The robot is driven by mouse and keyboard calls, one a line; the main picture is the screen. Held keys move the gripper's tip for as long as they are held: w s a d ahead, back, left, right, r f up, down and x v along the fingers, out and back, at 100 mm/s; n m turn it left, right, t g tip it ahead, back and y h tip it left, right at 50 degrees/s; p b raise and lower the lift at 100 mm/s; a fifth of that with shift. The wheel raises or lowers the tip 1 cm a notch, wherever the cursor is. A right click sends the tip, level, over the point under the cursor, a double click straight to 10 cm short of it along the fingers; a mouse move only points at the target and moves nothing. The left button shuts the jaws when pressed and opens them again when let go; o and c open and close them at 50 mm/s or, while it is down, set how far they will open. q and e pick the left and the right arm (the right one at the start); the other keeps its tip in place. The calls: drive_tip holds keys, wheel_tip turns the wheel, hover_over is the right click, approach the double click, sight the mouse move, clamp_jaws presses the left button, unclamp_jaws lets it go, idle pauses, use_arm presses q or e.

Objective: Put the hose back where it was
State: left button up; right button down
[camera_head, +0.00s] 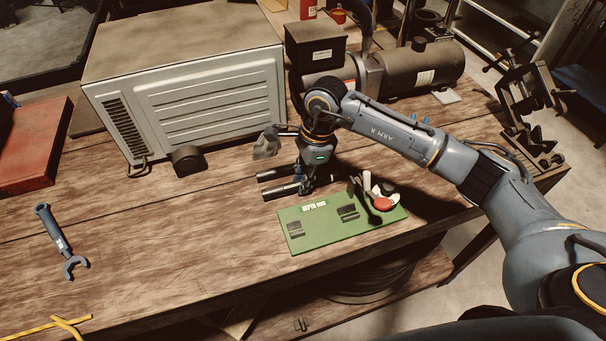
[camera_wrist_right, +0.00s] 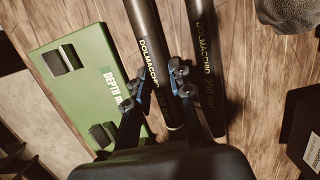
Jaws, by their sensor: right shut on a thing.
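Two dark hoses lie side by side on the wooden bench beneath my right gripper (camera_head: 310,184). The near hose (camera_head: 279,191) is closer to the green panel, and the far hose (camera_head: 277,174) runs roughly parallel behind it. In the right wrist view, my right gripper's fingers (camera_wrist_right: 161,92) are shut around the near hose (camera_wrist_right: 149,35), printed with yellow lettering. The far hose (camera_wrist_right: 206,60) lies just outside the fingers, with a narrow gap between the hoses. The held hose looks on or just above the bench; I cannot tell which. My left gripper is not in view.
A green panel (camera_head: 325,236) with black fittings and a red button (camera_head: 382,203) lies in front. A grey vented box (camera_head: 190,95) and a dark motor unit (camera_head: 425,72) stand behind. A blue wrench (camera_head: 57,238) lies left; the bench between is clear.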

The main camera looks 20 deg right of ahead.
drive_tip(key=shift+f, duration=0.15)
drive_tip(key=c, duration=1.2)
unclamp_jaws()
drive_tip(key=shift+o, duration=0.2)
drive_tip(key=shift+r, duration=0.3)
drive_tip(key=b+v, duration=0.3)
drive_tip(key=v, duration=0.8)
drive_tip(key=shift+r, duration=0.35)
